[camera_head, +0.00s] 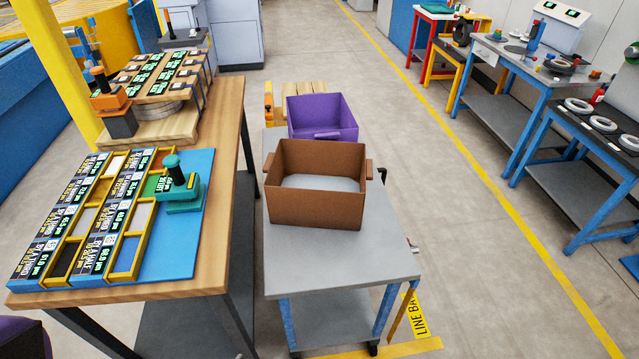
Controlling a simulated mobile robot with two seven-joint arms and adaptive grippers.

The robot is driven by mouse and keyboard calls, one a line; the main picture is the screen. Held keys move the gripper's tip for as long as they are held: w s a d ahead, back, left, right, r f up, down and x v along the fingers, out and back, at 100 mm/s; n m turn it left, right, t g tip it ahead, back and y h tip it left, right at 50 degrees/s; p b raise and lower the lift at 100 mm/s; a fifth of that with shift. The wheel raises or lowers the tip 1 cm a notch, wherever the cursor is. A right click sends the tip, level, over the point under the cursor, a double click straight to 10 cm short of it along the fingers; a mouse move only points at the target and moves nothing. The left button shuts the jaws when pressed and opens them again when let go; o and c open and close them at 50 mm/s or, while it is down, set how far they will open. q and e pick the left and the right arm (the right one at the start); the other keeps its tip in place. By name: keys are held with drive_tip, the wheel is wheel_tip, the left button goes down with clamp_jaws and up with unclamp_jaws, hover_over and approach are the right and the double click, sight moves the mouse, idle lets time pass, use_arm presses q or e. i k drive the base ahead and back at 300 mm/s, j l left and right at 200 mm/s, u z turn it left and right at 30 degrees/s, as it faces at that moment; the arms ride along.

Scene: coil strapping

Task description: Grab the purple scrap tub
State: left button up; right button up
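The purple scrap tub (345,112) stands on the far part of a grey cart, behind a brown tub (317,208). It is open at the top, and a purple handle shows on its near side. The brown tub hides the lower near part of it. The brown tub is open and has a handle on its left and right sides. Neither of my grippers shows in the head view.
The grey cart (355,265) has a clear near end. A wooden workbench (215,235) close on its left holds a blue board (195,242) with labelled blocks and a green-handled tool (178,185). Floor right of the cart is free up to the blue-legged benches.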

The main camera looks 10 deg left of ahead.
sight(320, 116)
drive_tip(key=l+z, duration=0.25)
drive_tip(key=z, duration=0.2)
drive_tip(key=l+z, duration=0.2)
drive_tip(key=z, duration=0.3)
drive_tip(key=i+l+z, duration=0.2)
drive_tip(key=l, duration=0.3)
drive_tip(key=i+l+z, duration=0.25)
drive_tip(key=i+l, duration=0.15)
drive_tip(key=i+l+u, duration=0.15)
drive_tip(key=i, duration=0.25)
drive_tip(key=i+l+u, duration=0.15)
drive_tip(key=i, duration=0.25)
drive_tip(key=i+l+u, duration=0.15)
drive_tip(key=i+l, duration=0.2)
drive_tip(key=i+j+u, duration=0.15)
drive_tip(key=i+u, duration=0.55)
drive_tip(key=u, duration=0.2)
drive_tip(key=i+l+u, duration=0.15)
drive_tip(key=i+u, duration=0.25)
